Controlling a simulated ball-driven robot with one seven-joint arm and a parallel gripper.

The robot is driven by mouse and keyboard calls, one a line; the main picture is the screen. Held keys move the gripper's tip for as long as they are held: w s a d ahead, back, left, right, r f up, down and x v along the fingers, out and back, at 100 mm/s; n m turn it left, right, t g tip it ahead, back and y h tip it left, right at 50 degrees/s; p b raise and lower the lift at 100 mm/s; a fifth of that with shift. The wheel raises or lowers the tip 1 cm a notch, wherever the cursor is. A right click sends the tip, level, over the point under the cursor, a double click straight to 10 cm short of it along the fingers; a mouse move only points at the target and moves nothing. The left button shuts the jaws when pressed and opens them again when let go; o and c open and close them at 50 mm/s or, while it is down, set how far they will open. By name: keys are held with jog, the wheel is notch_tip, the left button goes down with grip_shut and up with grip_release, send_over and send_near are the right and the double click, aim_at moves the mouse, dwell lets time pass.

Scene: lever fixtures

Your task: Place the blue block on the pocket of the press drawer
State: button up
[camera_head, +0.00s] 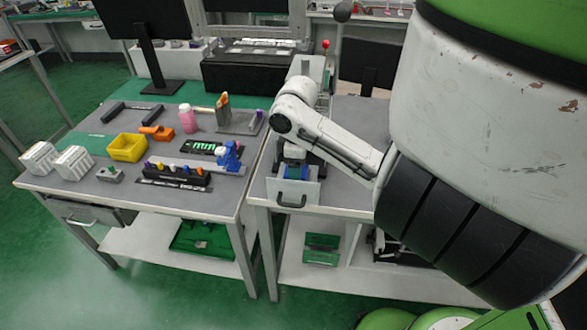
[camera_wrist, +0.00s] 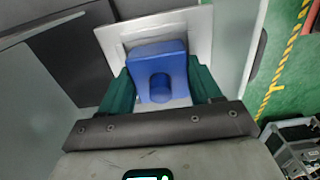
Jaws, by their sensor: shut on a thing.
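My gripper (camera_wrist: 159,85) is shut on the blue block (camera_wrist: 157,62), with a green finger on each side of it in the wrist view. The block has a round stub facing the wrist camera. A pale tray-like part of the press drawer (camera_wrist: 195,28) lies behind and around the block; I cannot tell whether the block touches it, and the block hides the pocket. In the head view, the drawer's pale front (camera_head: 309,190) with a dark handle faces the near edge of the right table. My arm comes from the right, and a little blue shows low, just behind the front.
The left table holds a yellow bin (camera_head: 127,148), a pink bottle (camera_head: 187,118), an orange piece (camera_head: 156,132), a blue fixture (camera_head: 230,155) and a dark rack (camera_head: 178,175) of coloured pegs. A red-knobbed lever (camera_head: 326,45) stands behind my arm. The grey tabletop (camera_head: 346,195) right of the drawer is clear.

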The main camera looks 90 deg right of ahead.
jog(key=shift+f, duration=0.15)
jog(key=o, duration=1.2)
jog(key=shift+o, duration=0.2)
